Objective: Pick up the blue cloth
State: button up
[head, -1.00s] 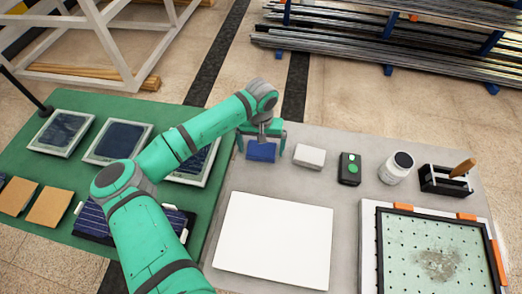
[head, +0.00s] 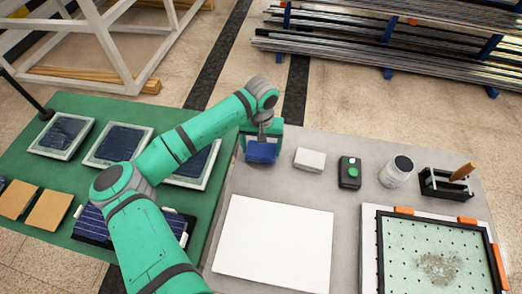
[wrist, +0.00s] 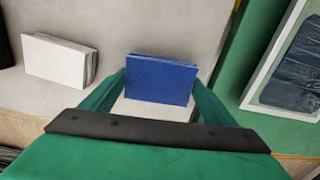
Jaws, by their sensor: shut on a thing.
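The blue cloth (head: 261,152) is a folded rectangular pad at the far left of the grey table. It also shows between the fingers in the wrist view (wrist: 162,80). My gripper (head: 262,145) is shut on it, with one green finger at each side. The cloth appears raised a little above the table top; the exact gap is hard to tell.
To the right of the cloth are a white folded block (head: 309,159), a black box with a green button (head: 350,172), a white jar (head: 397,172) and a black rack (head: 446,183). A white board (head: 274,242) lies in front. A green mat (head: 87,106) with framed panels is at left.

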notch_tip(320, 180, up, 26)
jog(key=shift+w, duration=0.15)
jog(key=shift+a, duration=0.1)
